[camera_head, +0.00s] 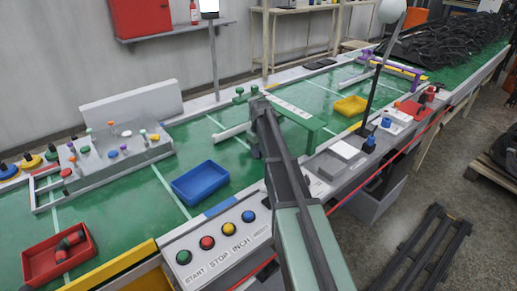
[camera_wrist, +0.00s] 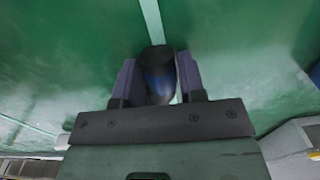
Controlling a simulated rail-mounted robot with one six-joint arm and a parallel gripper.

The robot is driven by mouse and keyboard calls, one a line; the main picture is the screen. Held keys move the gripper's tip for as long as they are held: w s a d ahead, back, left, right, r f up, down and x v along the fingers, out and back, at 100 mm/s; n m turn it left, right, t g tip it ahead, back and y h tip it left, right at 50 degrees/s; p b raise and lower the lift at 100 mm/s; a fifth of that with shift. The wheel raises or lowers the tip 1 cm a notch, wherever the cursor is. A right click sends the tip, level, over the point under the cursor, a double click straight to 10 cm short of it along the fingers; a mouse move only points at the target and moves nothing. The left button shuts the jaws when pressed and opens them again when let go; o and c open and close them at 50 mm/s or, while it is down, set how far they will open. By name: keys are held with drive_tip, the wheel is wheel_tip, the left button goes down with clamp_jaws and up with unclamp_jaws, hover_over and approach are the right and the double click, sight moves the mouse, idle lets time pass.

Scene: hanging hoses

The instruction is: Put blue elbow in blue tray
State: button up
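The blue tray (camera_head: 200,200) sits on the green belt left of my arm in the head view and looks empty. My gripper (camera_wrist: 157,82) has its two fingers against the sides of a dark piece with a blue band, which looks like the blue elbow (camera_wrist: 158,70). Its shape is only partly visible between the fingers. In the head view my gripper (camera_head: 256,152) is low over the belt, to the right of and beyond the blue tray, apart from it. The held piece is hard to make out there.
A red tray (camera_head: 27,262) with red pieces stands at the front left. A yellow tray (camera_head: 350,106) stands farther back. A grey rack (camera_head: 112,165) with several coloured pegs is left of the blue tray. A green frame (camera_head: 295,112) stands close behind my arm. A button panel (camera_head: 215,245) lines the front edge.

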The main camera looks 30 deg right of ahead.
drive_tip(key=c, duration=0.6)
wheel_tip(320, 180, up, 20)
drive_tip(key=p, duration=2)
